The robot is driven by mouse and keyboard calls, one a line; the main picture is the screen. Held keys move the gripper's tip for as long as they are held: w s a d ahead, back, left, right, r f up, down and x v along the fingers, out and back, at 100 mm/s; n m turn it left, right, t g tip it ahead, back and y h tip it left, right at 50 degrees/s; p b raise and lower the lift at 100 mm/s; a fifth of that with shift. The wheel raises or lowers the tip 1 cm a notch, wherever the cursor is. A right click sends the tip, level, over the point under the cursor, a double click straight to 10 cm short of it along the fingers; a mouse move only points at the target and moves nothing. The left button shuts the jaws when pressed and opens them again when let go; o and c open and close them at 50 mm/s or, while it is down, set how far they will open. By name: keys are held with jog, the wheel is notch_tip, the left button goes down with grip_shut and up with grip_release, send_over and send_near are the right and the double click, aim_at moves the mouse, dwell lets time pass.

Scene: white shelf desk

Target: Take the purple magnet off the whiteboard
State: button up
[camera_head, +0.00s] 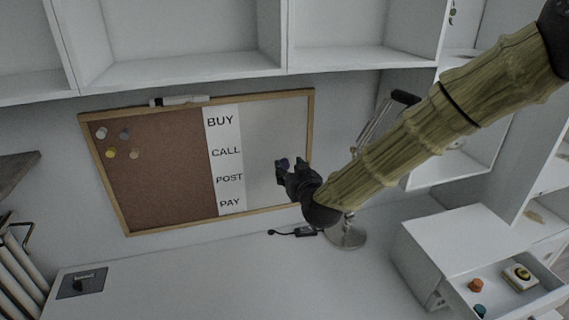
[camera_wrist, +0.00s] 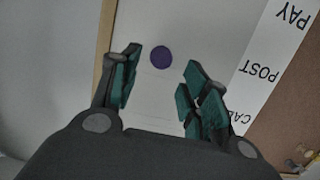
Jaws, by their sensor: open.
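The purple magnet (camera_wrist: 161,57) is a small round disc on the white half of the whiteboard (camera_wrist: 212,30). In the wrist view it shows between and just beyond my open fingertips, apart from both. My gripper (camera_wrist: 158,80) is empty and points at the board. In the head view my gripper (camera_head: 289,165) is in front of the right part of the whiteboard (camera_head: 262,130). The purple magnet (camera_head: 283,162) shows there as a small dark purple spot at the fingertips, partly hidden. I cannot tell the exact gap to the board.
The board's left half is cork (camera_head: 160,185) with several pins. A desk lamp (camera_head: 345,235) stands right of the board, close to my arm. White shelves (camera_head: 180,70) hang above. An open drawer (camera_head: 500,300) at lower right holds small items. The desk's middle is clear.

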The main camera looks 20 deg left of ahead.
aim_at(286, 165)
jog(key=shift+p+x, duration=0.4)
jog(key=shift+x, duration=1.45)
jog(key=shift+f, duration=0.15)
jog(key=c, duration=0.8)
